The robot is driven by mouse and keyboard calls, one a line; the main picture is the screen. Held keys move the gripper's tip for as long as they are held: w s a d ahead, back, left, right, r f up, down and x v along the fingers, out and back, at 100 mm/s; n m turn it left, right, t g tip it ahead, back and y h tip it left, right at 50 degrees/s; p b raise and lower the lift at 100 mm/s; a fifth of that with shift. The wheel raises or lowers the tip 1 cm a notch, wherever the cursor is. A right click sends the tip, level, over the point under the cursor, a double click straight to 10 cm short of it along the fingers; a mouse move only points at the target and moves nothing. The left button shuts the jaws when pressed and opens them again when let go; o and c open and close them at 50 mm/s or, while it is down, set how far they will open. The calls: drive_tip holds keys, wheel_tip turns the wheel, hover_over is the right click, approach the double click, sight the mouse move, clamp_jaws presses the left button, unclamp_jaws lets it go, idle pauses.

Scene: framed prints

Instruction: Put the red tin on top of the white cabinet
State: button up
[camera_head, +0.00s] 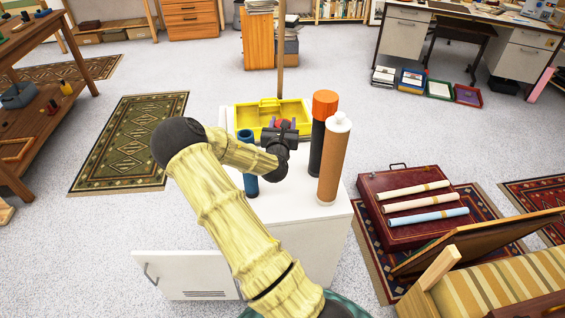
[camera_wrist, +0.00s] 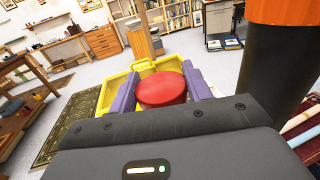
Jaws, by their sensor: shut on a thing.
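The red tin (camera_wrist: 162,89) is round and shows its flat top in the wrist view, clasped between the two purple fingers of my gripper (camera_head: 282,125). In the head view only a little red shows between the fingers, mostly hidden by the gripper. The white cabinet (camera_head: 292,203) stands below my arm. My gripper is over the far part of its top, at the near edge of a yellow tray (camera_head: 243,123). The tray also shows behind the tin in the wrist view (camera_wrist: 107,91). I cannot tell whether the tin touches anything below.
On the cabinet stand a black tube with an orange cap (camera_head: 325,105), a brown cylinder with a white top (camera_head: 333,160) and a dark blue one (camera_head: 250,183). The cabinet door (camera_head: 195,275) hangs open. A red case (camera_head: 380,190) with rolls lies at right.

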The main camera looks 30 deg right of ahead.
drive_tip(key=f, duration=0.8)
drive_tip(key=f+b, duration=0.1)
drive_tip(key=f, duration=0.3)
drive_tip(key=shift+d, duration=0.3)
drive_tip(key=shift+w+a, duration=0.1)
drive_tip(key=shift+a, duration=0.35)
drive_tip(key=shift+d+f+b, duration=0.15)
drive_tip(key=shift+f+b, duration=0.2)
drive_tip(key=shift+f, duration=1.75)
drive_tip(key=shift+f, duration=0.1)
drive_tip(key=shift+f, duration=0.15)
drive_tip(key=o, duration=1.1)
drive_tip(key=shift+o, duration=0.2)
